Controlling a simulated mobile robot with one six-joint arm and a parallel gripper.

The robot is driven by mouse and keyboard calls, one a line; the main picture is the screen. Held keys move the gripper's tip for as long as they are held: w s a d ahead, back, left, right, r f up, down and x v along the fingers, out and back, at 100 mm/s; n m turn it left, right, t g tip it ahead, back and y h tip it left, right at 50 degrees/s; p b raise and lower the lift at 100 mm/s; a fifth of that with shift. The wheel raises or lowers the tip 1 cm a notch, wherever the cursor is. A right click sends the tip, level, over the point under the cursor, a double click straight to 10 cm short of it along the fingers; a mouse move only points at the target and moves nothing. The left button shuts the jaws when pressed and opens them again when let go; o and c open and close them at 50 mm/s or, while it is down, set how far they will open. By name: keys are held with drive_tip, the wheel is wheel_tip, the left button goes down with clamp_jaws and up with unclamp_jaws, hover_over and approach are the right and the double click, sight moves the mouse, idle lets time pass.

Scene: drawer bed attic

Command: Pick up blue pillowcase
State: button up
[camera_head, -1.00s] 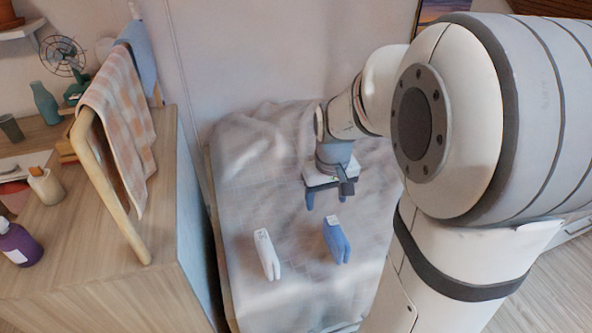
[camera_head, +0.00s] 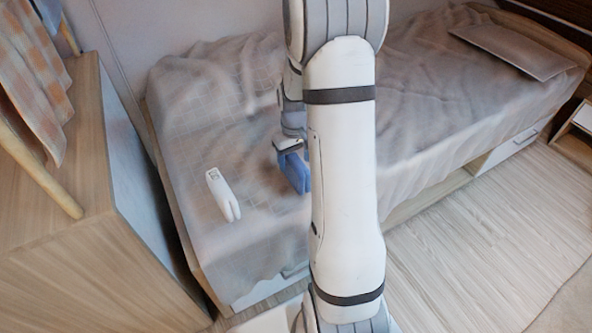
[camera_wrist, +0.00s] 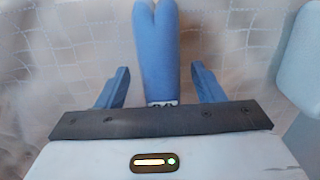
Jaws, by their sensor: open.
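The blue pillowcase (camera_head: 297,173) is on the bed, partly hidden by my arm in the head view. It has a narrow folded shape with a split end, and it also shows in the wrist view (camera_wrist: 157,40). My gripper (camera_wrist: 160,68) is open, with one blue finger on each side of the pillowcase and a gap on both sides. The label end of the pillowcase lies close to the gripper's dark front edge. In the head view my gripper is largely hidden behind my arm and merges with the blue cloth.
A similar white folded item (camera_head: 222,194) lies on the bed (camera_head: 215,110) to the left of the blue pillowcase. A wooden cabinet (camera_head: 75,230) with a checked cloth (camera_head: 35,85) stands at the left. A grey pillow (camera_head: 512,50) lies at the bed's far right.

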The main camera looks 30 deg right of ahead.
wheel_tip(320, 180, down, 3)
drive_tip(key=shift+r, duration=0.2)
drive_tip(key=shift+c, duration=0.3)
drive_tip(key=c, duration=1.1)
